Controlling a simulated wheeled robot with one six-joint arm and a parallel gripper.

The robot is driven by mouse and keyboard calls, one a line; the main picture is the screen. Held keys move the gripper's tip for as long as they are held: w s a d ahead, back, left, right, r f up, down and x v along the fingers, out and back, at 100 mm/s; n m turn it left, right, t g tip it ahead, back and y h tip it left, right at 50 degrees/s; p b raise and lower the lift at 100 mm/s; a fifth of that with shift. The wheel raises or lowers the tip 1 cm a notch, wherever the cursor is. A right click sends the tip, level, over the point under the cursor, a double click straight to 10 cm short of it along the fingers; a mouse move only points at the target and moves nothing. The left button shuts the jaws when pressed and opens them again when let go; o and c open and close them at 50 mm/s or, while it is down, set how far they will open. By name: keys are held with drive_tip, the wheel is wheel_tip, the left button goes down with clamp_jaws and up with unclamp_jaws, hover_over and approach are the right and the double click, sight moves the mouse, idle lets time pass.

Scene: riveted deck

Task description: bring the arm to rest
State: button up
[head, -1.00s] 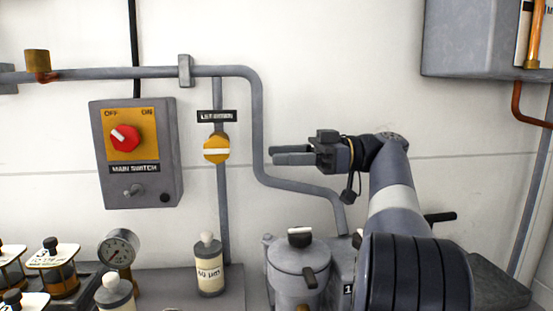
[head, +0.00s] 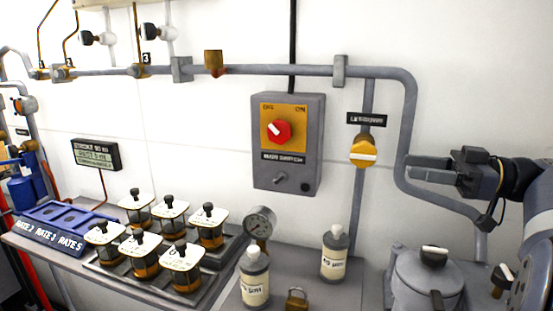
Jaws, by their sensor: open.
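My gripper (head: 428,168) is at the right of the head view, at the end of my arm. Its fingers point left, in front of the grey wall pipe and a little right of the yellow valve knob (head: 363,151). The jaws are apart and nothing shows between them. It hangs above the grey lidded pot (head: 425,283) and touches nothing that I can make out. Much of my arm is cut off by the right edge.
A main switch box (head: 288,178) with a red knob is on the wall.

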drive_tip(key=p+x, duration=0.2)
drive_tip(key=x, duration=0.6)
drive_tip(key=shift+s+a, duration=0.15)
drive_tip(key=b, duration=1)
approach(374, 162)
drive_tip(key=shift+w+d+f, duration=0.45)
drive_tip(key=shift+w+f, duration=0.1)
